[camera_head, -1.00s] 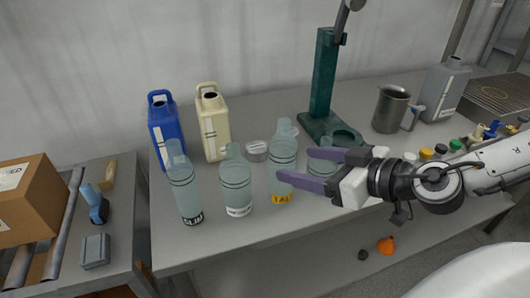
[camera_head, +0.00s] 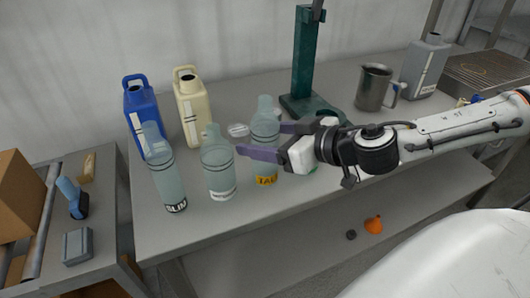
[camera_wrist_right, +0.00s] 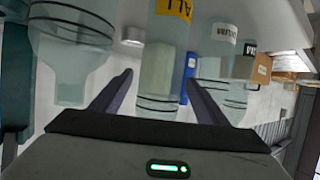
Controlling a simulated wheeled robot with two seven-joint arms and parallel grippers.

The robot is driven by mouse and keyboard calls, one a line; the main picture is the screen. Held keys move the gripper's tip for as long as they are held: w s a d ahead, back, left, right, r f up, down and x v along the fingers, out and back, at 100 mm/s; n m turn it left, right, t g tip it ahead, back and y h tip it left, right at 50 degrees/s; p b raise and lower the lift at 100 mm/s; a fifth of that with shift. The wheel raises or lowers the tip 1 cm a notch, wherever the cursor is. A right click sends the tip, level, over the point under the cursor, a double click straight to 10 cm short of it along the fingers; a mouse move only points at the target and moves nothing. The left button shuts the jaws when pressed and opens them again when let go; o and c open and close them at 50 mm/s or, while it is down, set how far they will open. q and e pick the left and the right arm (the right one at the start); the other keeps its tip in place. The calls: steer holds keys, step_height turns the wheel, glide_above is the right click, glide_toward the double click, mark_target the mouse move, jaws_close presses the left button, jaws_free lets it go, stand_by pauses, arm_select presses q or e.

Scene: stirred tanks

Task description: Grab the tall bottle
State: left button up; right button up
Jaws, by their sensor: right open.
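The tall bottle (camera_head: 265,168) is clear blue-grey with dark rings and a yellow label reading TALL in part. It stands upright on the grey table. My right gripper (camera_head: 261,139) is open around its middle. One purple finger crosses in front of the bottle, and the other is partly behind it. In the right wrist view the bottle (camera_wrist_right: 160,65), seen upside down, is between the two open fingers (camera_wrist_right: 159,77), with gaps visible at both sides. I cannot tell whether either finger touches it. My left gripper is not in view.
A similar bottle (camera_head: 219,170) and a slim bottle (camera_head: 167,180) stand to the left. Another bottle (camera_wrist_right: 72,45) is beside my gripper. Blue (camera_head: 138,100) and cream (camera_head: 191,115) jugs, a round lid (camera_head: 238,130), a green stand (camera_head: 304,60) and a metal jug (camera_head: 373,88) stand behind.

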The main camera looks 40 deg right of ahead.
steer(key=shift+w+a+f+b, duration=0.1)
steer(key=shift+w+f+b, duration=0.25)
steer(key=shift+w, duration=0.85)
steer(key=shift+w+a+f, duration=0.3)
steer(key=shift+w, duration=0.2)
steer(key=c, duration=1.1)
